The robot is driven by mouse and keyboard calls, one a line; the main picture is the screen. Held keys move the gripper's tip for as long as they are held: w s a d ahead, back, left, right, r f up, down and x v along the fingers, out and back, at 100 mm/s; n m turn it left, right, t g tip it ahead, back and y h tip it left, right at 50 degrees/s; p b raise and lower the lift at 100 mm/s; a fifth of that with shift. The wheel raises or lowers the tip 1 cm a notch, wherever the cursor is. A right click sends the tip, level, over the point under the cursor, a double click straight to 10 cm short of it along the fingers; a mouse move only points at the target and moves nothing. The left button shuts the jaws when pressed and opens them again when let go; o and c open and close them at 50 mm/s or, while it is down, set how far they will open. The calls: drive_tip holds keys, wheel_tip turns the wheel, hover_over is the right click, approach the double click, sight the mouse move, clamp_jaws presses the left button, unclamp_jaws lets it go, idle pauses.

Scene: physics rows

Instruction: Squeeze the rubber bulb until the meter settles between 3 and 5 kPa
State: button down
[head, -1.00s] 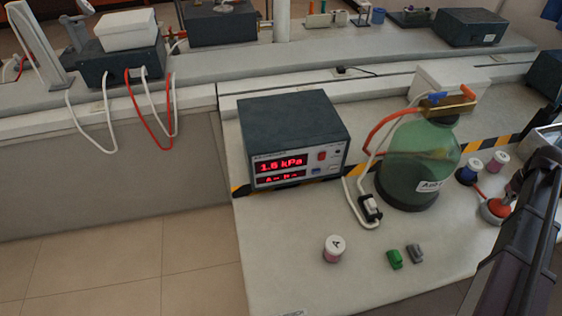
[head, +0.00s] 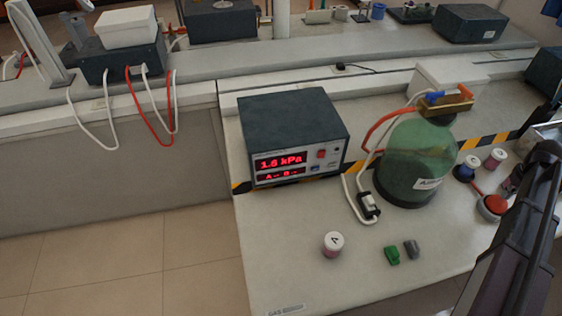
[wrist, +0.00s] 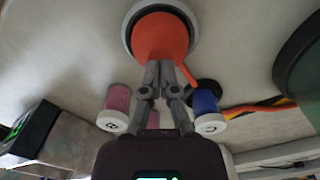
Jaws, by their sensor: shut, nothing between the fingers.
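The rubber bulb is orange-red in a pale round base and fills the top middle of the wrist view (wrist: 160,38). In the head view it shows at the right (head: 493,205), partly behind my arm. My gripper (wrist: 163,68) has its fingers together and empty, with the tips at the bulb's near edge; I cannot tell whether they touch it. The meter (head: 292,137) is a dark box with a red display reading about 1.6 kPa, the last digit blurred. A second display line shows letters and dashes.
A green glass bottle (head: 418,155) with tubes stands right of the meter. Blue-bodied (wrist: 207,105) and pink-bodied (wrist: 117,105) jars stand near the gripper. The bench's left edge drops to floor.

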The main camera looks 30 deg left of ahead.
sight(502, 200)
drive_tip(key=shift+f, duration=0.15)
drive_tip(key=shift+f+b, duration=1.55)
drive_tip(key=shift+b, duration=0.15)
drive_tip(key=shift+r, duration=0.1)
drive_tip(key=shift+r+p, duration=1.6)
drive_tip(key=shift+p, duration=0.1)
drive_tip(key=shift+f, duration=0.1)
drive_tip(key=shift+f+b, duration=1.7)
drive_tip(key=shift+b, duration=0.1)
drive_tip(key=shift+r, duration=0.2)
drive_tip(key=shift+r+p, duration=1.6)
drive_tip(key=shift+p, duration=0.2)
